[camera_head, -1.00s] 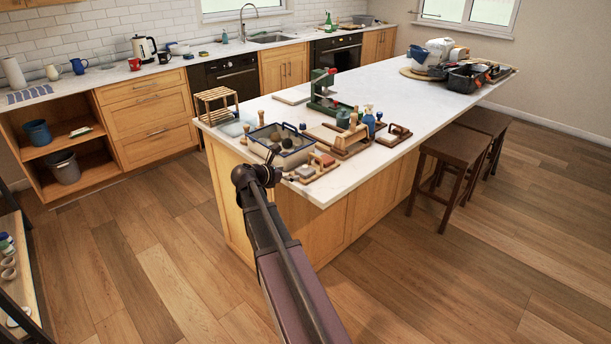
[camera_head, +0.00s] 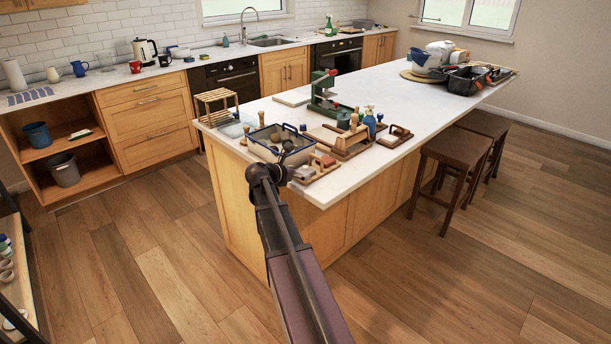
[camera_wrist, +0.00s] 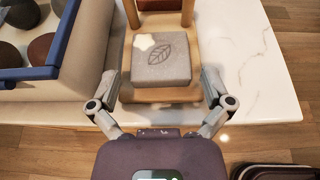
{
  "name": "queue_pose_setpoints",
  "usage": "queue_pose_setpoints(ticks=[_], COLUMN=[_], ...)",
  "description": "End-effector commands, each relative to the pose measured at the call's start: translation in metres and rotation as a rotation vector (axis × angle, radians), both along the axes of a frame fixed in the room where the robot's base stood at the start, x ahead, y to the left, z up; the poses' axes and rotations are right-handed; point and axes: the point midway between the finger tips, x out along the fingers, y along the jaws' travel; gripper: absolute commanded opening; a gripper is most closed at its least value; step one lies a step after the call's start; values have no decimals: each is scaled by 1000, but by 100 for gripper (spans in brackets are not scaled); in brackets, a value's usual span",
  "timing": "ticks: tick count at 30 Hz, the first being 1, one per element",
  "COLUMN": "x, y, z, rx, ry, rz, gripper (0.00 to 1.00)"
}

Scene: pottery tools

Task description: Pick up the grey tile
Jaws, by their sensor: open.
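The grey tile (camera_wrist: 161,60) shows in the wrist view. It is a square block with a leaf pressed into its top and a pale star-shaped mark at its upper left. It lies on a wooden board (camera_wrist: 126,94) near the counter's edge. My gripper (camera_wrist: 163,97) is open, with one finger on each side of the tile's near end and nothing between them that I can see held. Whether a finger touches the tile I cannot tell. In the head view the tile is too small to make out clearly beside my arm's end.
A blue-rimmed tray (camera_wrist: 40,73) with several round dark lumps stands close on the left, also in the head view (camera_head: 262,152). Wooden posts rise behind the tile. Bare marble counter (camera_wrist: 250,60) lies to the right. Wooden tools (camera_head: 345,143) stand further along the island.

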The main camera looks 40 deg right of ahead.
Motion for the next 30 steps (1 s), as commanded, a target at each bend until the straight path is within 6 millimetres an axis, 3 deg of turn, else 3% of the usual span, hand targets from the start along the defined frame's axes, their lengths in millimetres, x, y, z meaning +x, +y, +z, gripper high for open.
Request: queue_pose_setpoints(ticks=[18,19,26,30], x=[0,0,0,-1], y=[-4,-4,-4,-4], z=[-1,-1,-1,-1], rx=[0,0,1,1], ry=[0,0,0,0], rz=[0,0,-1,-2], gripper=[100,97,29,29])
